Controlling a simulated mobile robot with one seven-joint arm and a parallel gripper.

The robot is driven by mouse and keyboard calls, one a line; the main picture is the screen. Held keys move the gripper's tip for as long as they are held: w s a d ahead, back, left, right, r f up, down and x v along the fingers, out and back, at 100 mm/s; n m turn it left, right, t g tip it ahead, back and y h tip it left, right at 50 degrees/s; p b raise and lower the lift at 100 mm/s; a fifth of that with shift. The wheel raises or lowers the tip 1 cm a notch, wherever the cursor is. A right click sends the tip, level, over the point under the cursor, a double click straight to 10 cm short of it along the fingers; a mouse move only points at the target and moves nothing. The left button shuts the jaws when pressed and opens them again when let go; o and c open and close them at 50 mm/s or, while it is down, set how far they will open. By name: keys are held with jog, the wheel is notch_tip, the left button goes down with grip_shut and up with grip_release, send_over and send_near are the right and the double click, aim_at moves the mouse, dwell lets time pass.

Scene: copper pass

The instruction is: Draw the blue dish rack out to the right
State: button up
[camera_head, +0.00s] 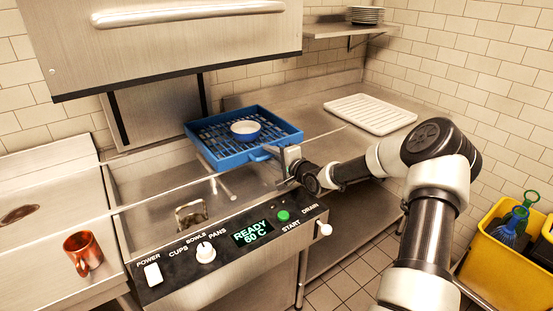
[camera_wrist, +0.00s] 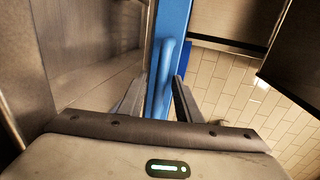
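The blue dish rack (camera_head: 218,160) is a slatted tray at the back of the open dishwasher bay, under the raised hood. A white and blue bowl (camera_head: 245,128) sits in it. My gripper (camera_head: 277,152) is at the rack's front right side, by its blue handle (camera_head: 262,154). In the wrist view the handle (camera_wrist: 165,75) lies between the two fingers (camera_wrist: 161,88), close to both. Whether the fingers press on it, I cannot tell.
A steel counter (camera_head: 310,115) extends right of the rack, with a white ribbed tray (camera_head: 370,113) on it. A control panel (camera_head: 225,240) runs along the front, with a copper mug (camera_head: 83,252) to its left. A yellow bucket (camera_head: 505,265) stands at the right.

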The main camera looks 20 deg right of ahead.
jog(key=p+v, duration=0.2)
jog(key=v, duration=1.5)
jog(key=shift+s+d, duration=0.1)
jog(key=shift+s, duration=0.1)
